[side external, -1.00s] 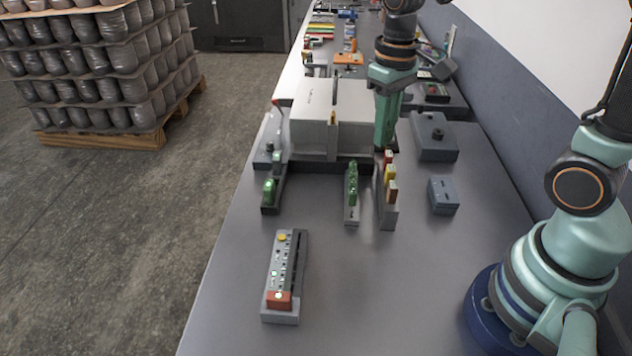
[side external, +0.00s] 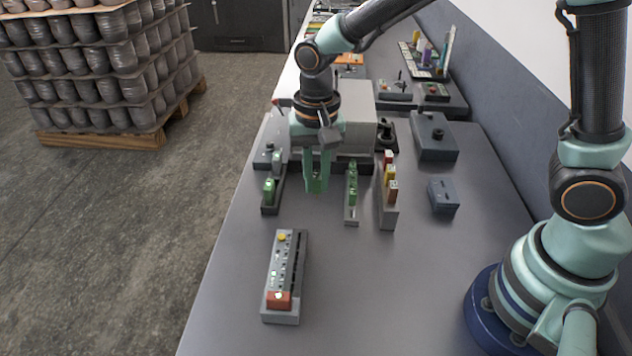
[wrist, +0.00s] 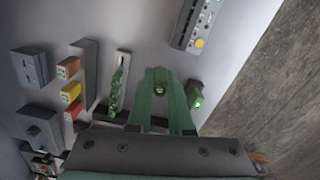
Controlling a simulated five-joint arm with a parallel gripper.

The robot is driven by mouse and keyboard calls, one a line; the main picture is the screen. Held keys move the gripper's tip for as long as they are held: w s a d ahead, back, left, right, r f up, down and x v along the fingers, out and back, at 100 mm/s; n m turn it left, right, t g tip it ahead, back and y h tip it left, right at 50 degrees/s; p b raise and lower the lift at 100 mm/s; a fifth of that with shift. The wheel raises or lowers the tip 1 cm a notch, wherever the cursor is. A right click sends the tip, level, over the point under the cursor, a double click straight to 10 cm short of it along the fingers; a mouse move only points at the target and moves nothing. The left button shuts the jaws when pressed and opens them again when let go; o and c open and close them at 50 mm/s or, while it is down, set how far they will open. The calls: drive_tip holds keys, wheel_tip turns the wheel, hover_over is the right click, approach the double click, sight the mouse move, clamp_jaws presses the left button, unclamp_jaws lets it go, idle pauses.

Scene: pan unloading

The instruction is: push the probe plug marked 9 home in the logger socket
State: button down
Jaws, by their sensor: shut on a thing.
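My gripper (side external: 317,188) points down above the bench, between two racks of green plugs, and is shut on a small green plug. In the wrist view the plug (wrist: 159,91) shows between the fingertips; its marking is too small to read. A grey strip unit with a row of small lights and a long dark slot (side external: 284,270), perhaps the logger, lies on the front of the bench. It has a yellow button at its far end and a red-orange block at its near end. In the wrist view this unit (wrist: 190,28) is at the top, apart from my gripper.
A left rack (side external: 268,207) and a middle rack (side external: 351,216) hold green plugs. A taller rack (side external: 387,218) holds red, yellow and orange-brown blocks. A large pale box (side external: 358,100) stands behind my gripper. Grey boxes (side external: 434,143) are at right. The bench around the strip unit is clear.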

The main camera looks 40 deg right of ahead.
drive_tip(key=m, duration=0.2)
hover_over(300, 237)
wheel_tip(300, 237, down, 2)
drive_tip(key=shift+w+f, duration=0.1)
drive_tip(key=shift+f, duration=2.2)
drive_tip(key=shift+f, duration=0.9)
drive_tip(key=c, duration=0.8)
unclamp_jaws()
drive_tip(key=shift+o, duration=0.2)
wheel_tip(300, 237, up, 12)
drive_tip(key=shift+r, duration=0.15)
